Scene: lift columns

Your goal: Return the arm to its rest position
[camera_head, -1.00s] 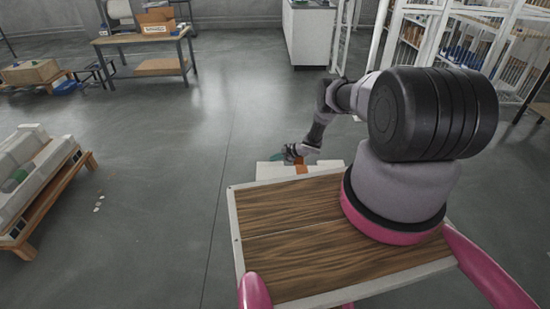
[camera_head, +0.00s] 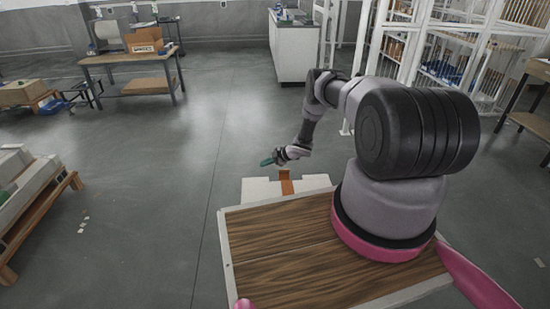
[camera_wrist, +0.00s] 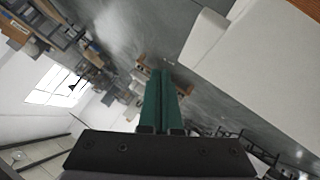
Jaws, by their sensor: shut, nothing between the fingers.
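My gripper (camera_head: 266,162) is at the end of my arm, above and just beyond the far edge of my wooden-topped base in the head view. Its green fingers point to the left there. In the wrist view the two green fingers (camera_wrist: 161,98) lie side by side, shut, with nothing between them. The arm is bent, with its elbow raised and the forearm slanting down to the gripper.
A workbench (camera_head: 128,58) with an orange box (camera_head: 145,40) stands at the back left. A white cabinet (camera_head: 293,50) and white shelving (camera_head: 440,45) stand at the back. A pallet (camera_head: 40,215) is at the left.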

